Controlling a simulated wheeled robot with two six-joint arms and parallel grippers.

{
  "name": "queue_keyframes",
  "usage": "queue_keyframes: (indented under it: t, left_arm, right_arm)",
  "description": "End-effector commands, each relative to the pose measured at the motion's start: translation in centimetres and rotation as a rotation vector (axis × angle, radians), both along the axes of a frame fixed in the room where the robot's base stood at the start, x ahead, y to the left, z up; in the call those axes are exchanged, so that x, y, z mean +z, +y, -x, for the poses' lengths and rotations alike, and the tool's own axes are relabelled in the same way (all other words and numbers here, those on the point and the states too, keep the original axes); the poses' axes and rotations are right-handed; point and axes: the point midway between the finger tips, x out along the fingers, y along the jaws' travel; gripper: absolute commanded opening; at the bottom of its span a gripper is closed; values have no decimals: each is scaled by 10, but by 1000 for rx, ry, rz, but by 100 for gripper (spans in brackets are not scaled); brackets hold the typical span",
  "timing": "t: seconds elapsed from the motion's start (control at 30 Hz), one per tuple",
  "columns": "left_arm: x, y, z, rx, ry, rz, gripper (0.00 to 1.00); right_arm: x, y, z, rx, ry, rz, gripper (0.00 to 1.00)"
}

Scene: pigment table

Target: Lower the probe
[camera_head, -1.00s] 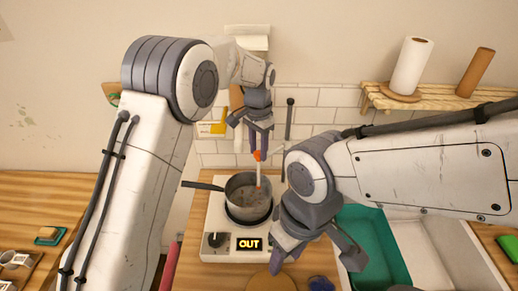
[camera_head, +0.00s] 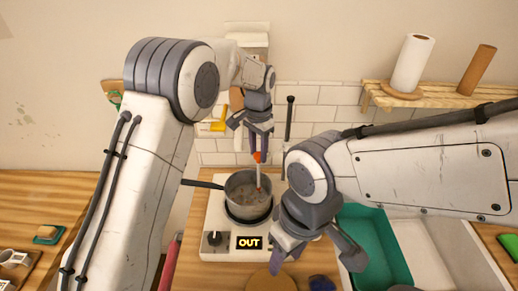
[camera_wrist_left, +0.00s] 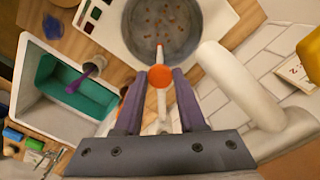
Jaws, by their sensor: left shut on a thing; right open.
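The probe (camera_head: 258,173) is a thin pale rod with an orange knob at its top and a red tip. My left gripper (camera_head: 259,150) is shut on it near the orange knob (camera_wrist_left: 159,77) and holds it nearly upright over the pot. The grey metal pot (camera_head: 235,204) stands on a white hot plate (camera_head: 217,222), its handle pointing left. The probe's red tip shows inside the pot's outline; whether it touches the contents I cannot tell. The hot plate's display (camera_head: 249,242) reads "OUT". My right gripper (camera_head: 318,249) is open and empty, right of the hot plate's front.
A teal tray (camera_head: 372,232) lies at the right, partly behind my right gripper. A round wooden board (camera_head: 268,281) and a dark blue item (camera_head: 321,284) lie in front. A shelf (camera_head: 432,96) with a paper roll (camera_head: 412,63) is on the tiled wall. A dark vertical post (camera_head: 289,125) stands behind the pot.

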Motion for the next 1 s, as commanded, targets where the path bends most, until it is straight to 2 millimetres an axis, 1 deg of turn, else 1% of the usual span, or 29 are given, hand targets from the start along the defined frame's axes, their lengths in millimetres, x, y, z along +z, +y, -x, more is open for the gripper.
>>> queue_keyframes:
  t: [0.03, 0.1, 0.17, 0.4, 0.43, 0.47, 0.5, 0.87, 0.97, 1.0]
  left_arm:
    - [-17, 0, 0, 0, 3, 0, 0]
    - [-27, 0, 0, 0, 3, 0, 0]
    - [-30, 0, 0, 0, 2, 1, 0]
    - [-30, -1, 0, 0, 3, 0, 0]
    - [-30, -1, 1, 0, 3, 0, 43]
    - [-30, -1, 1, 0, 4, -1, 54]
    - [-30, -1, 1, 0, 4, -1, 69]
    - [-26, 0, 0, 0, 1, 1, 69]
    - [-17, 0, -1, 0, -3, 1, 69]
    - [-11, -1, -1, 0, -4, 3, 69]
  right_arm:
    - [-11, 0, 0, -1, 0, 0, 50]
    - [-17, 0, 0, -2, 0, 0, 50]
    - [-18, 0, 0, -3, 0, 0, 50]
    - [-16, 0, 0, -3, 0, 0, 50]
    - [-16, 0, 0, -3, 0, 0, 50]
    - [-16, 0, 0, -3, 0, 0, 50]
    - [-16, 0, 0, -3, 0, 0, 50]
    - [-17, 0, 0, -3, 0, 0, 50]
    - [-22, 0, 0, -3, 0, 0, 50]
    - [-24, 0, 0, -4, 0, 0, 50]
